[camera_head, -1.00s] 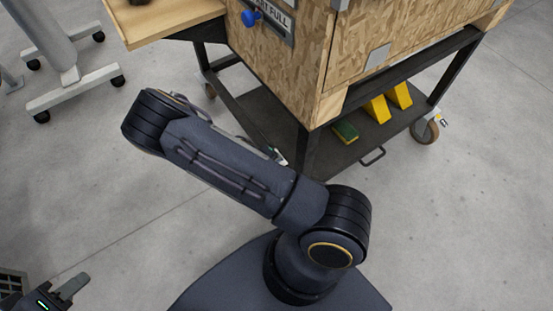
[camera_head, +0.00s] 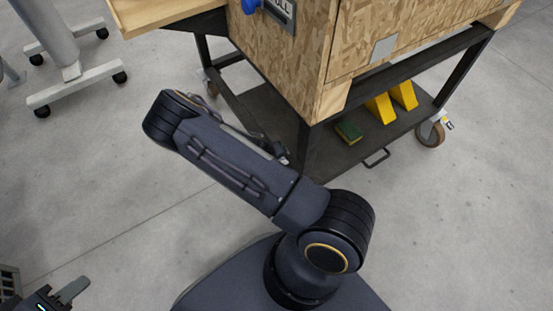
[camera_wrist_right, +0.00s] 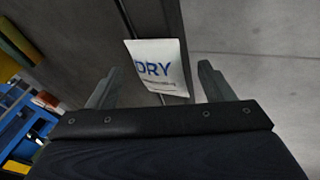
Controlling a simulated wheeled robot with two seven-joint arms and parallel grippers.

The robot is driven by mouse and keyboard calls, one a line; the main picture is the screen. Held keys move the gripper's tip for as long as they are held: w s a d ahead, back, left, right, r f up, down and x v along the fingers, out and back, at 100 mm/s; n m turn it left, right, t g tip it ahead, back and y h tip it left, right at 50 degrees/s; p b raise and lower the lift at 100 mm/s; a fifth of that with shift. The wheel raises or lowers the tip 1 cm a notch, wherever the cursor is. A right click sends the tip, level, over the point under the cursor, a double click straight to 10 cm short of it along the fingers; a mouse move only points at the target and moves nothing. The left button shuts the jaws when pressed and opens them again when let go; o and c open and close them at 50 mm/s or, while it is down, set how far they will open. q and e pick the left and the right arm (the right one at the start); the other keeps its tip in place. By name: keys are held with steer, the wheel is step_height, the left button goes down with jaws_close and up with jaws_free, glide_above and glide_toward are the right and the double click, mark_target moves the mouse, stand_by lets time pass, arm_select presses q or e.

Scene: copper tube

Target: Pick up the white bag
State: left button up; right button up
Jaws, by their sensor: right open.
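The white bag (camera_wrist_right: 155,66) with blue "DRY" lettering shows in the right wrist view, near a dark vertical edge. My right gripper (camera_wrist_right: 160,74) is open, with one finger on each side of the bag in the picture. I cannot tell how far the bag lies beyond the fingertips, and nothing shows held. In the head view I do not make out the bag. My left gripper (camera_head: 62,294) is partly in view at the lower left corner, with one finger showing. Its jaw opening cannot be made out.
A wooden box (camera_head: 290,60) stands on a black wheeled cart (camera_head: 345,155). Yellow wedges (camera_head: 381,108) and a green-yellow block (camera_head: 348,130) lie on its lower shelf. A light wooden tabletop (camera_head: 165,14) is at upper left.

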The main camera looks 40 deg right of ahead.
steer(key=c, duration=1.1)
steer(key=shift+c, duration=0.3)
